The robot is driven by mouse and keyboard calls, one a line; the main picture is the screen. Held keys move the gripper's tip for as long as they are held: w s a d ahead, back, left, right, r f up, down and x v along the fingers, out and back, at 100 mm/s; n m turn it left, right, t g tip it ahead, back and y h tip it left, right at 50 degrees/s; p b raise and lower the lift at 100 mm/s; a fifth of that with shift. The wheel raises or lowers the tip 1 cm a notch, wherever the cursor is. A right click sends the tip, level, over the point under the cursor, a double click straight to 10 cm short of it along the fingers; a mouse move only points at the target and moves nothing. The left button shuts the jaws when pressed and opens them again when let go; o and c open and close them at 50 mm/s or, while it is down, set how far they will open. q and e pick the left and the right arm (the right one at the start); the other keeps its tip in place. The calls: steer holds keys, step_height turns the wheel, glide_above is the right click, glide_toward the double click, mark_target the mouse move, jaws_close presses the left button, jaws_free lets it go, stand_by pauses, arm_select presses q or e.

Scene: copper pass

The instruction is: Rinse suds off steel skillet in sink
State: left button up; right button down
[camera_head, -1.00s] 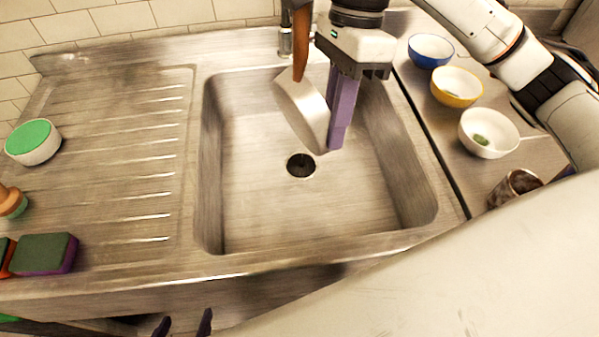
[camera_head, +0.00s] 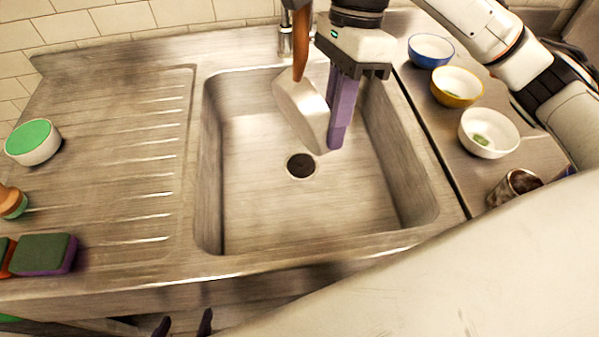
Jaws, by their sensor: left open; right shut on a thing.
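The steel skillet (camera_head: 301,108) hangs steeply tilted in the back part of the sink (camera_head: 255,215), its brown handle (camera_head: 301,45) pointing up. My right gripper (camera_head: 338,138) points down into the sink with its purple fingers against the skillet's right side, shut on it. Its fingers hide part of the pan. I cannot make out suds on the visible face. The faucet (camera_head: 285,42) stands behind the sink beside the handle, partly hidden; no water stream is discernible. My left gripper (camera_head: 183,326) is open and empty at the bottom edge, in front of the counter.
The ribbed drainboard (camera_head: 120,150) is mostly clear. At its left are a green-topped round container (camera_head: 33,142), a wooden-knobbed brush (camera_head: 12,203) and a sponge (camera_head: 43,254). Right of the sink stand a blue bowl (camera_head: 431,50), yellow bowl (camera_head: 456,86), white bowl (camera_head: 489,133) and metal cup (camera_head: 514,188).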

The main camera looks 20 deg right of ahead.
stand_by(0.3)
steer(key=shift+r, duration=2.05)
